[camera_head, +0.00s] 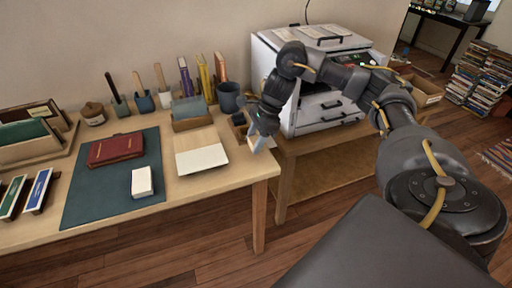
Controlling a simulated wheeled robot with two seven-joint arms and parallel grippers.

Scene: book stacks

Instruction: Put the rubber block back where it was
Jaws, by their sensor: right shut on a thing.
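My right gripper (262,128) reaches down from the right over the table's right end, near its edge. It is shut on a small pale block (257,143), which I take for the rubber block; the fingers partly hide it. Whether the block touches the tabletop I cannot tell. A white block with a dark blue side (142,181) lies on the dark green mat (90,205). My left gripper is not in view.
A red book (115,148) lies on the mat. A white printer (320,110) stands close on the right. The table's front right corner is clear.

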